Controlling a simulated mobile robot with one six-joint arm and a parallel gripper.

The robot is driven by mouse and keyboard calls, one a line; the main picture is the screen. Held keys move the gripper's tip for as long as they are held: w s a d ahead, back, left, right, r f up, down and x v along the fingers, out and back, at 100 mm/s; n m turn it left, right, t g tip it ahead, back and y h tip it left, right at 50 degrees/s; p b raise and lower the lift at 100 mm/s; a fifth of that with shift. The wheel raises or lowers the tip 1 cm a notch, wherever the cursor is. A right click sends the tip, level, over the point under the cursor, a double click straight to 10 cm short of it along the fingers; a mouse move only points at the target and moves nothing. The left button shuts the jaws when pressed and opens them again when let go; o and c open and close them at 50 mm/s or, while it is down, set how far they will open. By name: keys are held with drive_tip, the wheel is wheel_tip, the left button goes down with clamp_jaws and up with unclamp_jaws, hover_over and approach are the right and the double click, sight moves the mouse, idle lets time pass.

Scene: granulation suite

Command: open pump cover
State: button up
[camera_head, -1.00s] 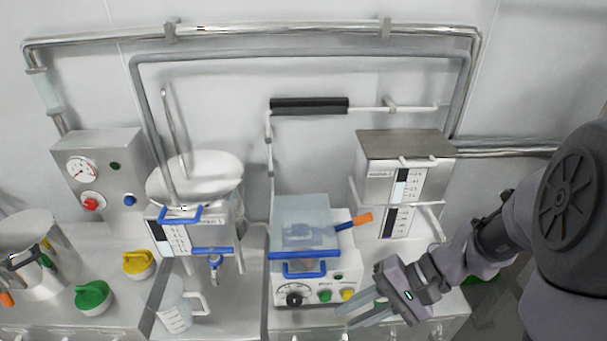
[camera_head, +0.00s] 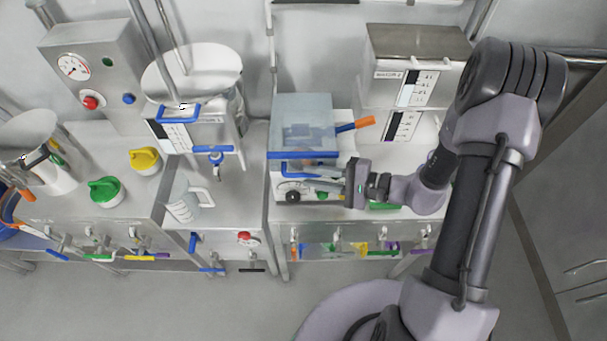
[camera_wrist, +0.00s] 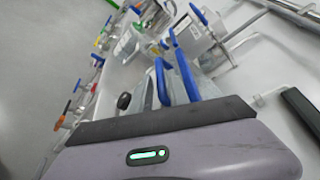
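The pump (camera_head: 340,150) is a white box with a dial and buttons on its front. Its cover (camera_head: 303,112) is a clear bluish lid, down over the top, with a blue front edge (camera_head: 302,155). A blue handle sits below that edge, mostly hidden behind my fingers in the head view. It shows in the wrist view as a blue bar (camera_wrist: 163,82) close ahead of my fingers. My gripper (camera_head: 292,176) points left across the pump's front, at handle height. Its two fingers look apart, with nothing clearly between them. Whether they touch the handle cannot be told.
A grey-topped box (camera_head: 418,45) stands at the back right. A hopper (camera_head: 192,75), a measuring jug (camera_head: 182,200) and green (camera_head: 105,190) and yellow (camera_head: 145,160) caps are left. Valves line the bench front.

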drive_tip(key=shift+x, duration=1.6)
clamp_jaws()
